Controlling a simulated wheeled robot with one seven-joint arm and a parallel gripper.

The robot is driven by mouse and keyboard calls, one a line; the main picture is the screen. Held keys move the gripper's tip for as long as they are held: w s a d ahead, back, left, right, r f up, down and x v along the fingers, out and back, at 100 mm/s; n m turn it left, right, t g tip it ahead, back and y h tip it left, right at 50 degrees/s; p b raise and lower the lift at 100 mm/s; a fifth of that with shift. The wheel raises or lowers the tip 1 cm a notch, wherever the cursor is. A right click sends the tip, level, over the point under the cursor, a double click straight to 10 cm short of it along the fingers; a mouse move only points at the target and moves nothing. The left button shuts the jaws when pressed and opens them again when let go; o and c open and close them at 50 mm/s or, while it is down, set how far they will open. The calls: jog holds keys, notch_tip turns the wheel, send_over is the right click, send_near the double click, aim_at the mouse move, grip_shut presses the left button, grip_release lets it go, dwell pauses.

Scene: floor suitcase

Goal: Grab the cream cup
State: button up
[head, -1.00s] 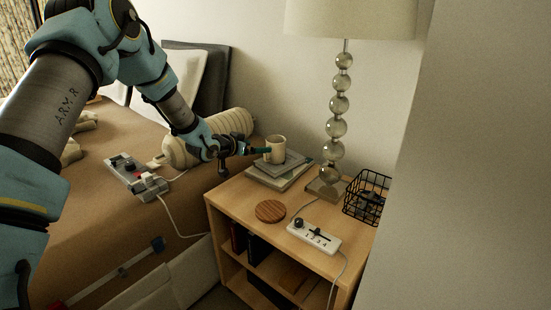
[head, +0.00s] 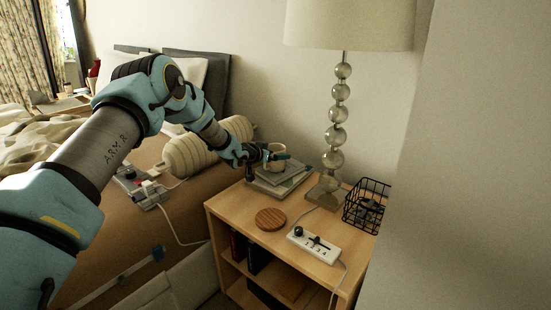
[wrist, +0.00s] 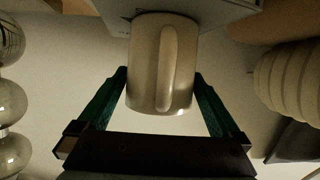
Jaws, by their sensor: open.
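The cream cup (head: 275,164) stands on a stack of books (head: 279,178) on the bedside table. In the wrist view the cup (wrist: 161,66) is in the upper middle, with its handle facing the camera. My gripper (head: 277,156) is at the cup, with one green finger seen across its front. In the wrist view my gripper (wrist: 160,88) is open, with one green finger on each side of the cup. I cannot tell whether either finger touches it.
A glass-ball lamp (head: 334,135) stands right of the books. A wire basket (head: 366,204), a round wooden coaster (head: 270,219) and a white power strip (head: 313,245) are on the table (head: 230,208). A ribbed bolster (head: 205,150) lies on the bed to the left.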

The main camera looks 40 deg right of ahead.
jog(key=shift+d, duration=0.1)
jog(key=c, duration=1.3)
